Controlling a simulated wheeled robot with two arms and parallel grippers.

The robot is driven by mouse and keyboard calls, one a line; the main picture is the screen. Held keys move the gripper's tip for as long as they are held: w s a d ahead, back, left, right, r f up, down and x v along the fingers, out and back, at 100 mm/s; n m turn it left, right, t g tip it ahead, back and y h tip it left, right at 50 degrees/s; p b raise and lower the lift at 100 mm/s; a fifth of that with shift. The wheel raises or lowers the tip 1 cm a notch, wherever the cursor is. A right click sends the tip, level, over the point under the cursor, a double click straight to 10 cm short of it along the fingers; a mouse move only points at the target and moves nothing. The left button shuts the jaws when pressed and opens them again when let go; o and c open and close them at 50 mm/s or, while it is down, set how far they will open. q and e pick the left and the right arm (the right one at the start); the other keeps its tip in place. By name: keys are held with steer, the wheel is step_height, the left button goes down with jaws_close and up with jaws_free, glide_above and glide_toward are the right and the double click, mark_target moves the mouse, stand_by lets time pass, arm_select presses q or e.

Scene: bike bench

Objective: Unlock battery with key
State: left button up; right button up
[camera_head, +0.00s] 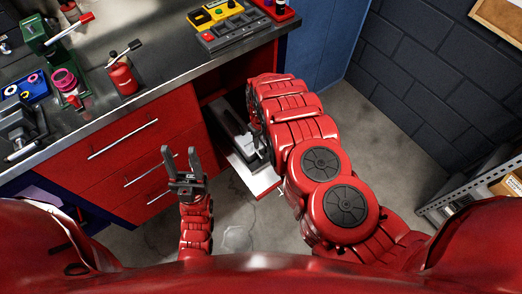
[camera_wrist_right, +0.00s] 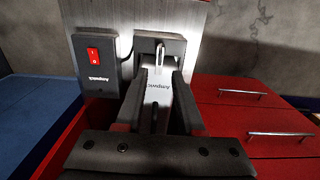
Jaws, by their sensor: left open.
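In the head view my left gripper (camera_head: 184,165) is open and empty, in front of the red drawers. My right gripper (camera_head: 258,143) is at the open bay at the end of the bench, beside a dark long unit (camera_head: 232,128). In the right wrist view my right gripper's dark fingers (camera_wrist_right: 158,95) lie on both sides of a light grey labelled piece (camera_wrist_right: 158,88). A narrow silver loop (camera_wrist_right: 160,56) stands beyond it, by a dark bracket (camera_wrist_right: 172,42). I cannot tell whether the fingers touch the grey piece. I cannot clearly make out a key.
A dark box with a red switch (camera_wrist_right: 93,54) sits beside the bracket on a metal plate. The workbench (camera_head: 160,80) carries a red oil can (camera_head: 122,76), a yellow-topped device (camera_head: 214,14) and other tools. Red drawers (camera_head: 125,140) lie below. A metal shelf (camera_head: 470,195) stands at right; floor between is clear.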

glide_above(259, 154)
steer(key=d, duration=0.1)
steer(key=f, duration=0.4)
steer(key=shift+s+f, duration=0.2)
steer(key=shift+f, duration=0.1)
steer(key=shift+s+f+b, duration=0.1)
steer(key=shift+f+b, duration=0.9)
steer(key=shift+f, duration=0.8)
steer(key=shift+a, duration=0.1)
jaws_close()
